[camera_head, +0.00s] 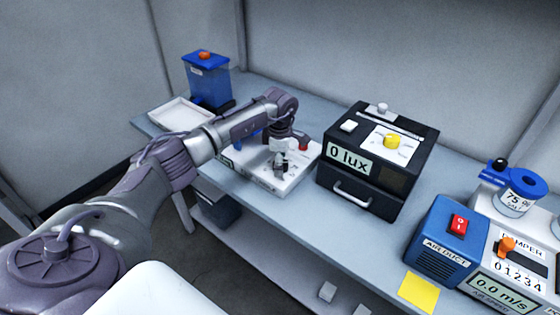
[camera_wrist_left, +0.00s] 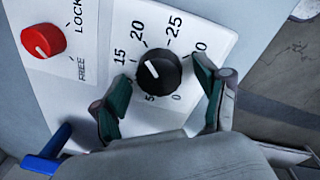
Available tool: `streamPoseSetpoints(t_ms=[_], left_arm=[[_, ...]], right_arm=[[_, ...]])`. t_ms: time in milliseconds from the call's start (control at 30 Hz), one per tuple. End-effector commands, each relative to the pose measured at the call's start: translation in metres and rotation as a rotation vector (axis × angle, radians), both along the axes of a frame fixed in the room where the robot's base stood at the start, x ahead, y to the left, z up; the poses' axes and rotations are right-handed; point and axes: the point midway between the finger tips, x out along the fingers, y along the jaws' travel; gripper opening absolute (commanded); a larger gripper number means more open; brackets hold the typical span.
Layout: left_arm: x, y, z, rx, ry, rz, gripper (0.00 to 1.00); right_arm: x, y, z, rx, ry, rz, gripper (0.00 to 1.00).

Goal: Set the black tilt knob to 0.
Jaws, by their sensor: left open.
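The black tilt knob (camera_wrist_left: 159,72) sits on a white panel (camera_wrist_left: 85,100) with a printed scale around it. I cannot tell how deep the fingertips reach. In the head view, my left gripper (camera_head: 278,157) is over the white tilt unit (camera_head: 255,175) and hides the black knob. My right gripper is not in view.
A red knob (camera_wrist_left: 43,40) marked LOCK and FREE and a blue lever (camera_wrist_left: 47,150) are close by on the unit. The black lux box (camera_head: 365,180) stands just right of it. A white tray (camera_head: 180,114) and blue container (camera_head: 207,80) are behind left.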

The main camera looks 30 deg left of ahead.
Motion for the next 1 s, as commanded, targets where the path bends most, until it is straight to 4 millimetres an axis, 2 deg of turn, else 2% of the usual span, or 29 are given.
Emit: streamPoseSetpoints(t_ms=[67, 400, 733, 1000], left_arm=[[0.0, -0.0001, 0.0001, 0.0, 0.0, 0.0, 0.7], [-0.0001, -0.0002, 0.0004, 0.0, 0.001, 0.0, 0.14], [-0.0001, -0.0001, 0.0001, 0.0, 0.001, 0.045, 0.13], [0.0002, -0.0002, -0.0002, 0.0, 0.0, 0.217, 0.13]], right_arm=[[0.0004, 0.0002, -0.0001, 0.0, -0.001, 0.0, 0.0], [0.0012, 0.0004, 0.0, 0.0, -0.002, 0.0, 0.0], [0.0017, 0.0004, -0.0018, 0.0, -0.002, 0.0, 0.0], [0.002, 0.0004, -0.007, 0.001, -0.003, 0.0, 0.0]])
